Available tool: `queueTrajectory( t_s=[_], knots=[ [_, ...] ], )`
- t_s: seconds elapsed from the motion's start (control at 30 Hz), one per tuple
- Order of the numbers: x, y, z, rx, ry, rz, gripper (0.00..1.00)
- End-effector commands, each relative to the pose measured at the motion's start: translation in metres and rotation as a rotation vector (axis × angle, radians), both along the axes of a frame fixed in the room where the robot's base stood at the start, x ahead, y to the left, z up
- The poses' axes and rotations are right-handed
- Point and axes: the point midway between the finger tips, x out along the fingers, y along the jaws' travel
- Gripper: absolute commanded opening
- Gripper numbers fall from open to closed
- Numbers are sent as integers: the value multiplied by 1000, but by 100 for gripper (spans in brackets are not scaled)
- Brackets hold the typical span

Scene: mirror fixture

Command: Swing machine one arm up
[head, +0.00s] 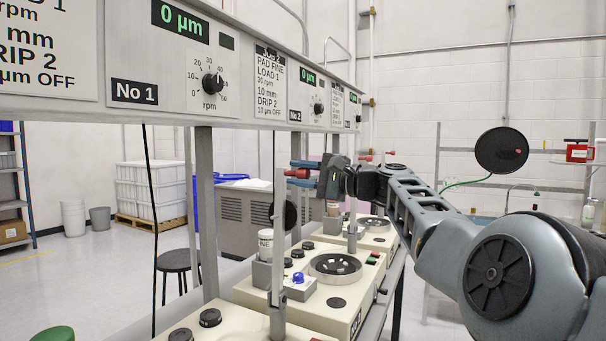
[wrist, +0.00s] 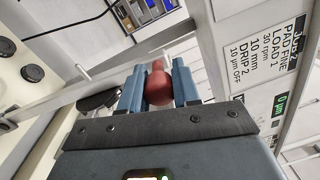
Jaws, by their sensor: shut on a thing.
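A slim grey arm (head: 279,230) stands nearly upright beside the cream machines. Its foot is near the front machine top (head: 207,325), cut off by the lower edge of the head view. A red knob (head: 298,173) sits at its upper end. My gripper (head: 303,172) is shut on this knob. In the wrist view the red knob (wrist: 158,86) lies between my two blue fingers (wrist: 158,88), with both sides covered. A dark disc (head: 290,215) hangs by the arm, and one also shows in the wrist view (wrist: 99,100).
The overhead panel marked No 1 (head: 135,92) runs close above my gripper. A grey post (head: 205,215) stands to the left. A second cream machine (head: 345,298) with a round dish lies beyond the arm. A black disc (head: 501,151) stands at the right.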

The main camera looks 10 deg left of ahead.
Motion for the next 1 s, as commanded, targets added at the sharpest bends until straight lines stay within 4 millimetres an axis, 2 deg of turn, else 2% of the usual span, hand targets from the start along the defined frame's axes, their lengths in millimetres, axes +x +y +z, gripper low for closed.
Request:
queueTrajectory(
  t_s=[0.13,0.17,0.4,0.73,1.0],
  knots=[
    [3,-5,1,2,-2,-15,0],
    [3,-5,1,2,-2,-15,34],
    [3,-4,1,1,-2,-11,56],
    [2,-5,-1,0,-3,-9,56],
    [-4,-22,-3,0,-5,-10,56]
  ],
)
